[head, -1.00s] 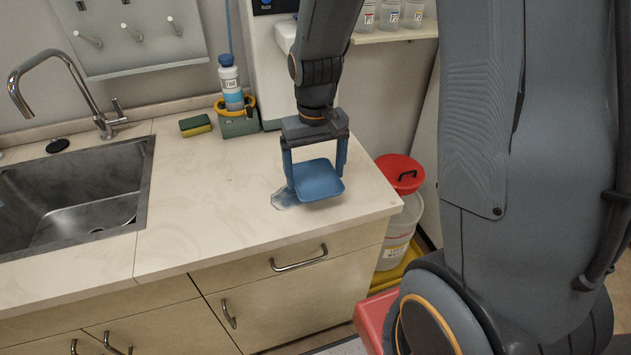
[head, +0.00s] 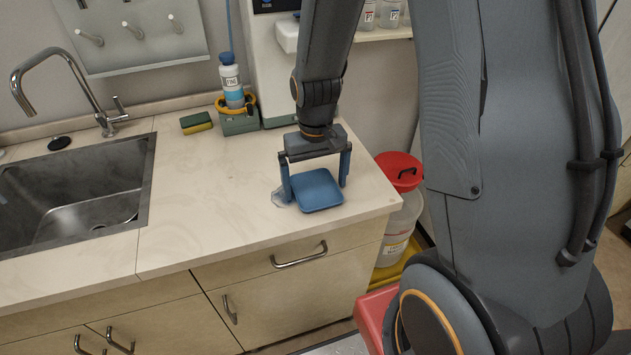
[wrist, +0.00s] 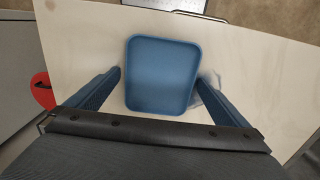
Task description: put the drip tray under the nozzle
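The drip tray (head: 320,191) is a shallow blue square with rounded corners. It appears to rest flat on the countertop near its right front part; it also shows in the wrist view (wrist: 162,75). My gripper (head: 316,192) is low over the counter with one finger on each side of the tray. The fingers look spread a little wider than the tray, with a thin gap at one side, so the gripper looks open; it also shows in the wrist view (wrist: 160,76). I cannot make out the nozzle; my arm hides part of the white machine (head: 269,62).
A glossy clear patch (head: 280,197) lies beside the tray. A sink (head: 75,195), sponge (head: 196,122) and bottle (head: 232,88) in a green caddy (head: 240,124) stand left. A red-lidded container (head: 400,168) stands beyond the counter's right edge. The counter's middle is clear.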

